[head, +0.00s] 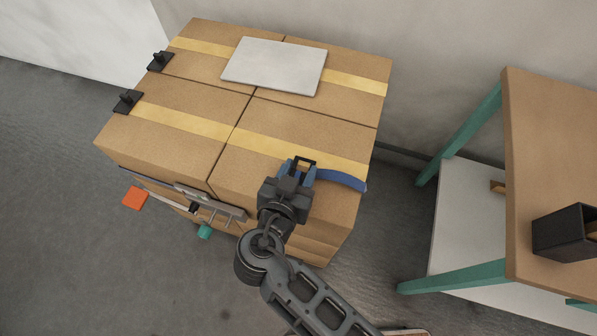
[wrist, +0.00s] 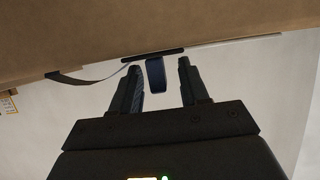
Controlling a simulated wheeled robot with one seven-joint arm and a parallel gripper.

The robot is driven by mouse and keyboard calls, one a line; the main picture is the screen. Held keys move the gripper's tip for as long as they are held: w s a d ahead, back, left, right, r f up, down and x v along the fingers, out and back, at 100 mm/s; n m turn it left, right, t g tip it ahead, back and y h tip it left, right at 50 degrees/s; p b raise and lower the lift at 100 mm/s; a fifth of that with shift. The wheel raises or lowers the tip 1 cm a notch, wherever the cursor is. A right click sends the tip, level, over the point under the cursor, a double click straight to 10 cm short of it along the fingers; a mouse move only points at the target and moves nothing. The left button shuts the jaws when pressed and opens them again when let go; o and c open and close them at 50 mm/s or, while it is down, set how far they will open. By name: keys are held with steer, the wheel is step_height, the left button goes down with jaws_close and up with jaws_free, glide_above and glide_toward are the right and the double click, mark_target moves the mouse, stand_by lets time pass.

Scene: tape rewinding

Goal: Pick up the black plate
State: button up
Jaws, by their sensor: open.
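A thin black plate (wrist: 152,54) shows edge-on in the wrist view, against the cardboard box. A dark blue tab (wrist: 155,73) stands out from it. In the head view, the black plate (head: 303,161) is at the box's front right, partly hidden by my gripper (head: 297,170). My gripper is open. In the wrist view, my gripper (wrist: 158,68) has one finger on each side of the tab, with visible gaps. Two other black plates with upright knobs, a rear one (head: 160,61) and a front one (head: 128,101), lie at the box group's left edge.
Taped cardboard boxes (head: 170,122) form the work surface, with a pale grey panel (head: 275,66) on top. A blue strap (head: 342,180) lies right of my gripper. A table (head: 545,150) with teal legs stands at right, bearing a dark box (head: 566,232).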

mark_target(303, 179)
steer(key=shift+w, duration=0.1)
jaws_close()
stand_by(0.3)
steer(key=shift+r, duration=0.1)
steer(key=shift+r, duration=0.25)
steer(key=r, duration=0.1)
steer(key=d+r, duration=0.1)
steer(key=r, duration=0.1)
steer(key=shift+r+b, duration=0.3)
steer(key=s+d+r, duration=0.3)
steer(key=d+r, duration=0.3)
steer(key=d, duration=0.4)
steer(key=shift+r+b, duration=0.3)
steer(key=shift+b, duration=0.05)
